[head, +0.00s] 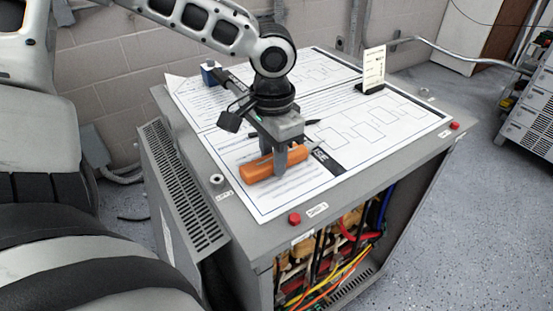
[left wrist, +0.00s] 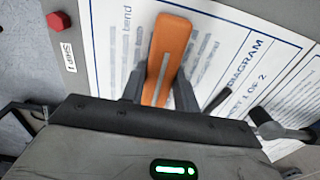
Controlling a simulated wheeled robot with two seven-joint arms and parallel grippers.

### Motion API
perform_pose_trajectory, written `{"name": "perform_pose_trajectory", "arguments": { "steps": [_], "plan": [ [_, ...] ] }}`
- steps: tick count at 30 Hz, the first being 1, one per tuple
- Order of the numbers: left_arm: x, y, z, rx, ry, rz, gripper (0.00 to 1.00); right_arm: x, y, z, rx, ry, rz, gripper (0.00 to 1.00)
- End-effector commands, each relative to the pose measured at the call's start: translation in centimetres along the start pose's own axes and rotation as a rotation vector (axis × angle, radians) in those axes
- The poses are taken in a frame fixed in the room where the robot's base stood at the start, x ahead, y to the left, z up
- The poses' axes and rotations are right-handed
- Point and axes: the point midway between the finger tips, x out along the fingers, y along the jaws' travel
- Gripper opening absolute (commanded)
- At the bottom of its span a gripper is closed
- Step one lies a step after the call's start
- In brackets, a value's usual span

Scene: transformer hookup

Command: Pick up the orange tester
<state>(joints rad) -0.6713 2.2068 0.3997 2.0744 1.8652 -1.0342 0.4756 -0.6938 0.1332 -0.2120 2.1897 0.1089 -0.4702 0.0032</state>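The orange tester (head: 262,170) lies on the printed diagram sheet on top of the grey cabinet, near its front left. It also shows in the left wrist view (left wrist: 168,50), long and narrow with a pale strip along it. My left gripper (head: 280,168) points down over the tester, with one finger on each side of it. In the left wrist view the fingers (left wrist: 158,92) sit very close to the tester's sides; whether they press on it I cannot tell. My right gripper is not in view.
The sheets (head: 400,125) cover most of the cabinet top (head: 240,235). A small card in a black stand (head: 372,72) stands at the back right, and a blue item (head: 209,72) at the back left. Wiring shows in the open front.

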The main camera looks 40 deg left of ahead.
Motion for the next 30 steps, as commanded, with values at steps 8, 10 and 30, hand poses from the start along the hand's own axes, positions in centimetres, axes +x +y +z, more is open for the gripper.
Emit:
{"name": "perform_pose_trajectory", "arguments": {
  "steps": [8,10,30],
  "plan": [
    [-0.1,0.0,-0.1,0.001,0.002,0.000,0.08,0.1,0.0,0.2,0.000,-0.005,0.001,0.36],
    [-0.4,0.0,-0.1,0.000,0.002,0.000,0.08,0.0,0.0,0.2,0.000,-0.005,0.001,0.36],
    [-10.6,8.2,-2.0,0.005,0.001,-0.005,0.08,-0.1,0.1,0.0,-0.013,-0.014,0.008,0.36]
  ]
}}
